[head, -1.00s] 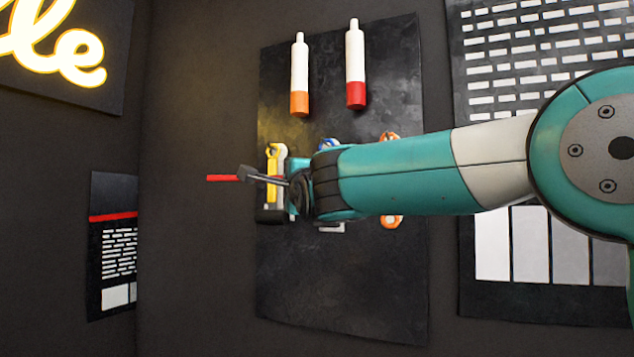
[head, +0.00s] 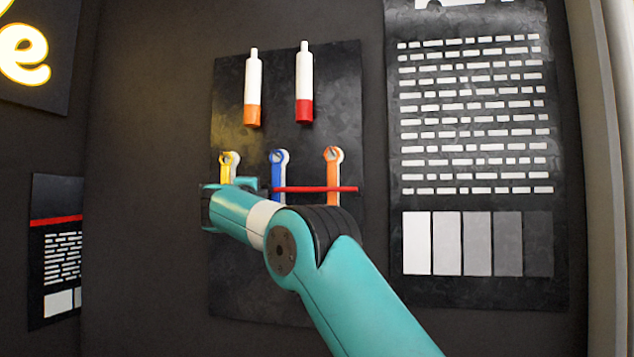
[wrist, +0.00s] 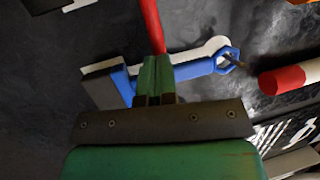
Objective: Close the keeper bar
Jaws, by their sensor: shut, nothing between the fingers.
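The red keeper bar (head: 315,189) lies level across the lower parts of the blue wrench (head: 278,178) and the orange wrench (head: 333,175) on the dark wall panel. Its left part is hidden by my gripper and arm. My gripper (head: 264,187) is shut and empty, in front of the panel beside the bar's visible left end. In the wrist view, the green fingers (wrist: 155,72) are together over the blue wrench (wrist: 185,70), and the bar (wrist: 152,25) runs on from their tips. I cannot tell whether they touch it. The yellow wrench (head: 227,166) is partly hidden by my arm.
Two white bottles, one orange-based (head: 253,90) and one red-based (head: 303,90), hang above the wrenches. The lower part of the panel (head: 240,290) is bare. A poster (head: 475,120) hangs at the right.

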